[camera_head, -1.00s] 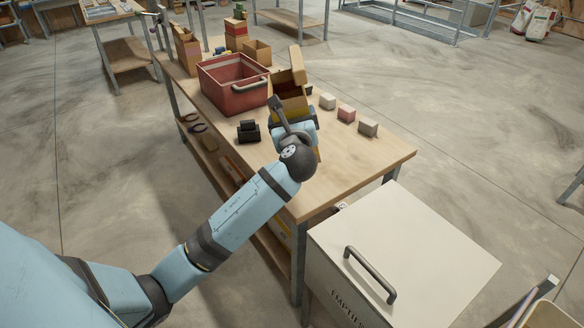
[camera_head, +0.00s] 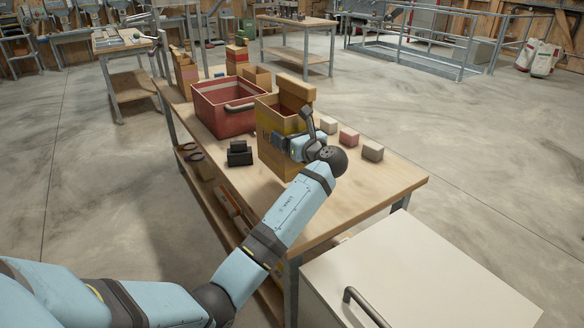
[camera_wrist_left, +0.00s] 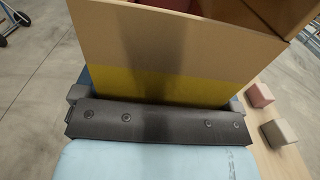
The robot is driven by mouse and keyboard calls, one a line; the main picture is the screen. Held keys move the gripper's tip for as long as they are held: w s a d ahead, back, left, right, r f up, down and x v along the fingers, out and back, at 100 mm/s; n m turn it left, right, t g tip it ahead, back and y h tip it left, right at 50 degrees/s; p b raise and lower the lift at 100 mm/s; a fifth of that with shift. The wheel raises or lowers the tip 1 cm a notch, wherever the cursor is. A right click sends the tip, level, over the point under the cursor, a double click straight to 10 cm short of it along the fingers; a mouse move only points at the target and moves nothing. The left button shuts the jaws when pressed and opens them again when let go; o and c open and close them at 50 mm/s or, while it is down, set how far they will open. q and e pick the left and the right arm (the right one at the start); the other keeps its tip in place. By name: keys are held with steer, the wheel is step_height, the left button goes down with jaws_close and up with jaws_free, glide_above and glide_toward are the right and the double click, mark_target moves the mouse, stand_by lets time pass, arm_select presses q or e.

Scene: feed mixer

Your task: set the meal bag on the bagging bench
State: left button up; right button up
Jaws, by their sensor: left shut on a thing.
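The meal bag (camera_head: 270,122) looks like a stiff tan box with a yellow band and a raised top flap. My left gripper (camera_head: 292,146) is shut on it, with the wrist on its near right side. In the left wrist view, the bag's tan and yellow face (camera_wrist_left: 170,60) fills the middle, directly beyond the dark gripper body (camera_wrist_left: 155,122). The bag stands roughly upright over the wooden bench (camera_head: 350,200). I cannot tell whether its base touches the top. My right gripper is out of view.
A red bin (camera_head: 222,112) stands left of the bag, with a black object (camera_head: 239,154) in front of it. Several small blocks, including a pink one (camera_head: 348,137), lie to the right. A white lidded chest (camera_head: 420,270) stands at the bench's near end. Bare benchtop shows at the near right.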

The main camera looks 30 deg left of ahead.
mark_target(298, 167)
arm_select(q)
step_height(298, 167, down, 4)
steer(key=shift+f, duration=0.2)
step_height(298, 167, down, 4)
steer(key=shift+f+b, duration=0.25)
steer(key=shift+b, duration=0.45)
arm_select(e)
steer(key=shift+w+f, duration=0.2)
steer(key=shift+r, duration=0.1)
arm_select(q)
steer(key=o, duration=1.3)
steer(key=shift+f, duration=0.1)
